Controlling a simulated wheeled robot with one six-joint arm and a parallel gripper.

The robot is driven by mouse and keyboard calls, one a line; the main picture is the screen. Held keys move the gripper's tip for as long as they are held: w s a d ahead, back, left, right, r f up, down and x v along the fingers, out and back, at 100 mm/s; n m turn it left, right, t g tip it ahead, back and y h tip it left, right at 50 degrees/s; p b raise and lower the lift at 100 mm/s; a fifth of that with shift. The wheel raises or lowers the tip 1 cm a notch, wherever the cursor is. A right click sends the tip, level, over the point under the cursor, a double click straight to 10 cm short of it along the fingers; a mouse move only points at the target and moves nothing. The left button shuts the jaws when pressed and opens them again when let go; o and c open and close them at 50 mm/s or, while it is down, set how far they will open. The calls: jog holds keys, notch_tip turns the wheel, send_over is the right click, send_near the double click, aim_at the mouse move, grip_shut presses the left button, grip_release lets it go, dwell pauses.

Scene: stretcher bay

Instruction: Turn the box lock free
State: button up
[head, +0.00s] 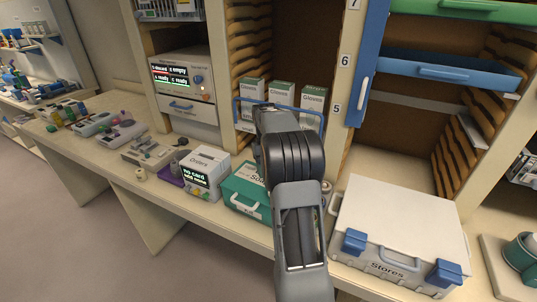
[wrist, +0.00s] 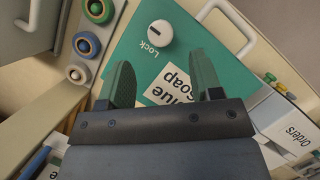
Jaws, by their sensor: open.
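The box lock is a round white knob (wrist: 159,33) with a dark slot, on the teal box (wrist: 128,50), with the word "Lock" beside it. The teal box also shows in the head view (head: 239,186), partly hidden by my arm. My gripper (wrist: 160,62) is open, its two fingers over the box's face, one on each side of a white label (wrist: 171,86). The fingers are empty and point toward the knob, which lies just beyond their tips. The arm hides the gripper in the head view.
The teal box has a pale handle (wrist: 226,22). The white Orders box (head: 205,172) stands to its left and the Stores case (head: 400,222) to its right in the head view. Green and blue round fittings (wrist: 88,44) show left in the wrist view. Glove boxes (head: 282,95) stand behind.

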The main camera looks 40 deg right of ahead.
jog(key=v, duration=0.6)
jog(key=shift+w+r, duration=0.2)
jog(key=shift+r, duration=0.2)
